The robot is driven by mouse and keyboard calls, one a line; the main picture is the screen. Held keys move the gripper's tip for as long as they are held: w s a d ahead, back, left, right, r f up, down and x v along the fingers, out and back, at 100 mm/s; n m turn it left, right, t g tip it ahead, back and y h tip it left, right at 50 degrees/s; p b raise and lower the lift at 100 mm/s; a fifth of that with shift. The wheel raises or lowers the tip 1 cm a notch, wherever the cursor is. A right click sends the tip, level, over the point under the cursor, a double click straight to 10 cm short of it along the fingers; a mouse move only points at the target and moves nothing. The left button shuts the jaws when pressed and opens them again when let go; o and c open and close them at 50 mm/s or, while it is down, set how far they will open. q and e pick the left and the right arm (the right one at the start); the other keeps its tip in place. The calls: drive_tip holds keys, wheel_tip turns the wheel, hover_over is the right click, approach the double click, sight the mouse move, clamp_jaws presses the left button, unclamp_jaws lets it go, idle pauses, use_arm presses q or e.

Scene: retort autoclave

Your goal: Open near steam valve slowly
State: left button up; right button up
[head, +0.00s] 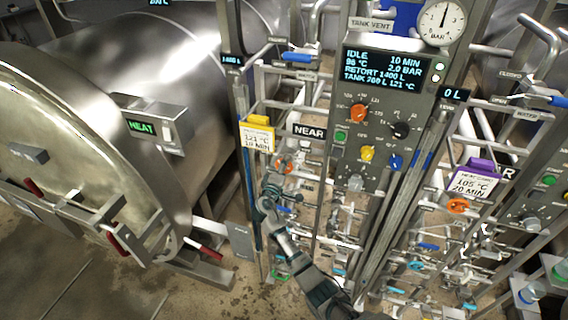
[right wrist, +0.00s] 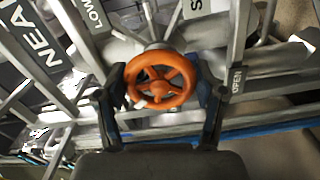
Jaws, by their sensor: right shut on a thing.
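The near steam valve has an orange handwheel (right wrist: 160,72), in the middle of the right wrist view. My right gripper (right wrist: 160,95) has its two dark fingers on the left and right sides of the wheel's rim, shut on it. In the head view the orange wheel (head: 284,166) shows small below the NEAR sign (head: 309,132), with my right gripper (head: 275,188) just in front of it. An OPEN label (right wrist: 236,80) stands to the right of the wheel in the right wrist view. My left gripper is not in view.
A control panel (head: 385,130) reads IDLE, 96 °C, 2.0 BAR. Pipes crowd the area around the wheel. A yellow-topped card (head: 257,135) hangs above left of the wheel. A purple-topped card (head: 475,180) hangs at right.

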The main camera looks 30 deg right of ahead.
drive_tip(key=n+p, duration=0.1)
drive_tip(key=n, duration=0.1)
drive_tip(key=n+p, duration=0.1)
drive_tip(key=shift+s+f+n+p, duration=0.1)
drive_tip(key=shift+f+n+p, duration=0.1)
drive_tip(key=shift+n+p, duration=0.15)
drive_tip(key=n+p, duration=0.1)
drive_tip(key=n, duration=0.2)
drive_tip(key=shift+n+p, duration=0.55)
drive_tip(key=shift+n, duration=1.8)
drive_tip(key=shift+r, duration=0.1)
drive_tip(key=o, duration=1)
drive_tip(key=shift+c, duration=0.2)
drive_tip(key=shift+o, duration=1)
drive_tip(key=shift+w+d, duration=0.1)
drive_tip(key=shift+w, duration=0.1)
